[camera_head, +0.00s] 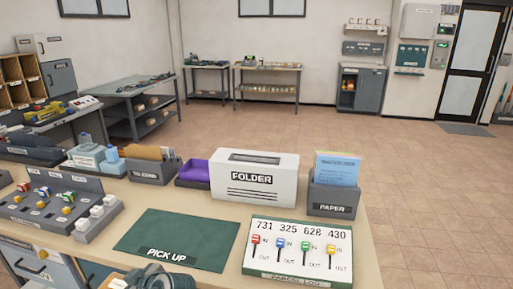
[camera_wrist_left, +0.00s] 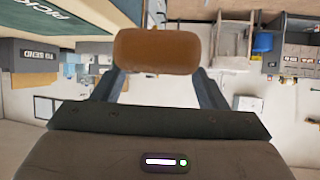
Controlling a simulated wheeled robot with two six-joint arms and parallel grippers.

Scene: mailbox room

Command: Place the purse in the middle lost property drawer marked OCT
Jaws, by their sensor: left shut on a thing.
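The purse (camera_wrist_left: 156,50) is a brown, rounded, leather-like block in the left wrist view. My left gripper (camera_wrist_left: 157,68) is shut on it, with one dark finger at each side. The purse hangs clear of other surfaces in that view, near the table edge by the green PICK UP mat. In the head view only a dark part of my arm shows at the bottom edge, and the purse cannot be made out there. Grey drawer fronts (camera_head: 65,272) show at the lower left under the table, cut off by the frame. No OCT mark is readable. My right gripper is not in view.
The tiled floor beyond the table is clear.

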